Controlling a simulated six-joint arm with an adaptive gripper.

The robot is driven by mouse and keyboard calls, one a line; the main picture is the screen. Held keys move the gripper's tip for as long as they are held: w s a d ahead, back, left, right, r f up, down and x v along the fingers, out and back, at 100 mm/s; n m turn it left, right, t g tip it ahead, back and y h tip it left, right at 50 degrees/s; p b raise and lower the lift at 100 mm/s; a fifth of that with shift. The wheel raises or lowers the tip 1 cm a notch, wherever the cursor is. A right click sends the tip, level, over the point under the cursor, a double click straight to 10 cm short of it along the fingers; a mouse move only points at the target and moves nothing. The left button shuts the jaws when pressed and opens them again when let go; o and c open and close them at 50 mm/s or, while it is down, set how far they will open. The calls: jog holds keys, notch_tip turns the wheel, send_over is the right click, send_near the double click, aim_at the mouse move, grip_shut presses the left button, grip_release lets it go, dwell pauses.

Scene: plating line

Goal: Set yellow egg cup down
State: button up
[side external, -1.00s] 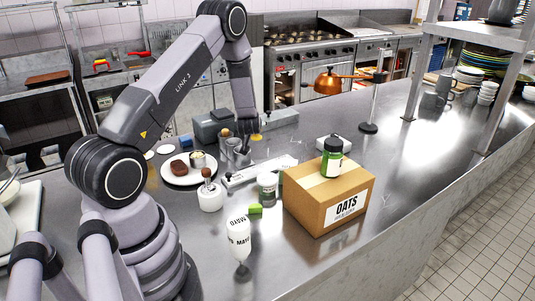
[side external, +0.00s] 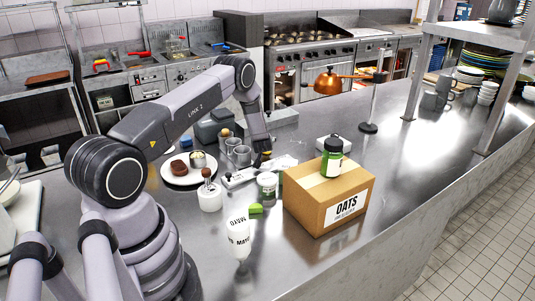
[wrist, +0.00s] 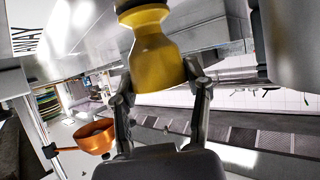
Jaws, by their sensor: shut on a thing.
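The yellow egg cup (wrist: 157,62) is between the two fingers of my gripper (wrist: 160,92) in the wrist view, which is turned nearly upside down. The fingers are shut on it. In the side view my gripper (side external: 262,149) is low over the steel counter, behind the label strip. Only a small yellow bit of the egg cup (side external: 266,156) shows there, beneath the gripper. I cannot tell whether its base touches the surface below.
Grey cups (side external: 241,155) and a white plate (side external: 189,172) are to the left. A small jar (side external: 267,186) stands in front.

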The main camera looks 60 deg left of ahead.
jog(key=o, duration=1.1)
jog(key=shift+f, duration=0.15)
jog(key=shift+o, duration=0.2)
